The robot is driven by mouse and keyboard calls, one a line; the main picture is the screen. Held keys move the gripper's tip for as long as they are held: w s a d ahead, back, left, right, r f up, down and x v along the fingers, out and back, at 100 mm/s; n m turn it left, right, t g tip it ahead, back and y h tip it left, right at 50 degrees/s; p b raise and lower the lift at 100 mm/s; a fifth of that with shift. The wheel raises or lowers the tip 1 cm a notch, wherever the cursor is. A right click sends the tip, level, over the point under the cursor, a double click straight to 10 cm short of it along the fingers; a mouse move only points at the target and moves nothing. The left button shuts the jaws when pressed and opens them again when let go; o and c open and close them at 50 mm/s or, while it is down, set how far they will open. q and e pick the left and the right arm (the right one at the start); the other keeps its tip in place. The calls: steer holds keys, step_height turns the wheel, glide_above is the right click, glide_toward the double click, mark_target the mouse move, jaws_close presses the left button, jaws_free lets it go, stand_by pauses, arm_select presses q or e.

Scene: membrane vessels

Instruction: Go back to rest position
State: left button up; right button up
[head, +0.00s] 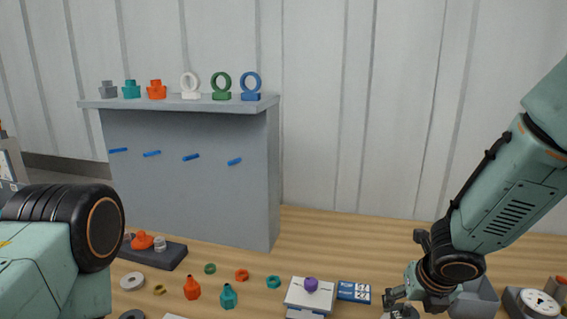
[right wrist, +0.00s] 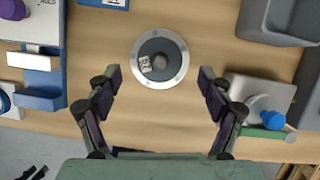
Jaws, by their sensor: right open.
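My right gripper (head: 403,295) hangs low over the right part of the wooden table in the head view. In the right wrist view the right gripper (right wrist: 158,78) has its two fingers spread wide with nothing held between them. A round silver-rimmed disc with a dark centre and a small label (right wrist: 160,60) lies on the table below, between and beyond the fingertips. My left arm shows at the lower left of the head view, but its gripper is out of the picture.
A grey shelf unit (head: 190,200) stands at the back, with rings and coloured fittings on top. An orange bottle (head: 192,288), a teal bottle (head: 228,296), a white block with a purple knob (head: 300,295) and a blue card (head: 354,291) lie in front. A grey bin (head: 480,302) is right.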

steer(key=shift+w+f, duration=0.1)
steer(key=shift+f, duration=0.2)
steer(key=shift+r, duration=0.15)
steer(key=shift+v, duration=5.2)
steer(key=shift+x, duration=6)
steer(key=shift+r+p, duration=0.9)
steer(key=shift+p, duration=0.05)
step_height(320, 180, up, 3)
steer(key=p, duration=0.2)
steer(key=shift+p, duration=0.35)
steer(key=shift+r+p, duration=0.85)
steer(key=shift+p, duration=0.1)
steer(key=shift+r+p, duration=0.7)
steer(key=shift+r, duration=0.05)
